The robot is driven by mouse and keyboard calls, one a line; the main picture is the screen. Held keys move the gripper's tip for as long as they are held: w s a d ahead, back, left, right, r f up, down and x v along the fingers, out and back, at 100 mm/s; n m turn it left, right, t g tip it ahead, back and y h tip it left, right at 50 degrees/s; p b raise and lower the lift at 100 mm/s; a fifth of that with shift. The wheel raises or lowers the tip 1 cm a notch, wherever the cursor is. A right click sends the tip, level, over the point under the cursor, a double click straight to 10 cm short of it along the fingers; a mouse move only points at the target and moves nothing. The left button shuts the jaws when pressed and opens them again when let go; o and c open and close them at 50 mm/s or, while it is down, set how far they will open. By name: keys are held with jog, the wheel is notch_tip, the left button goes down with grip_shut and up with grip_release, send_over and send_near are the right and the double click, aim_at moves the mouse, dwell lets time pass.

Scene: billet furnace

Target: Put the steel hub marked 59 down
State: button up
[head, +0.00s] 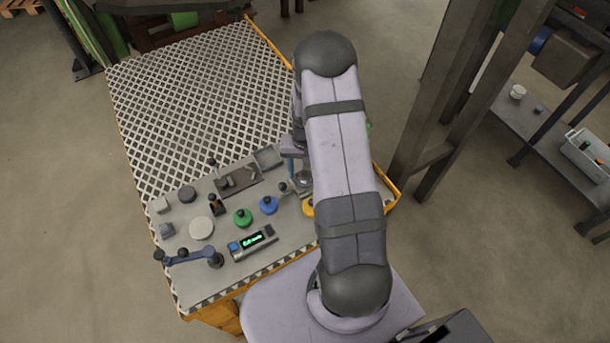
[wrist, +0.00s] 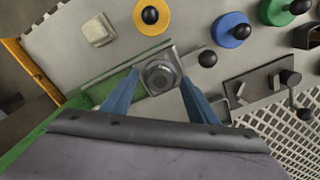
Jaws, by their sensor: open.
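A round steel hub (wrist: 160,76) sits upright on a small grey plate fixture (wrist: 150,57) in the wrist view. Its number is not legible. My gripper (wrist: 160,84) has two blue fingers, one on each side of the hub, with a gap visible on both sides. The fingers are open and the hub stands between them. In the head view my gripper (head: 294,168) is at the right side of the bench, and my arm hides much of it and of the hub's spot.
Near the fixture are a yellow disc (wrist: 152,28), a blue disc (wrist: 229,32), a green disc (wrist: 274,12) and a pale block (wrist: 98,30). A clamp fixture (head: 240,179), a readout box (head: 253,243) and a blue lever (head: 188,258) stand left. The perforated grid (head: 195,95) is clear.

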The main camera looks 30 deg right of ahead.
aim_at(305, 174)
jog(key=shift+c, duration=0.7)
grip_shut()
jog(key=shift+r, duration=0.15)
notch_tip(305, 174, up, 10)
jog(key=b, duration=0.3)
jog(key=shift+f, duration=0.2)
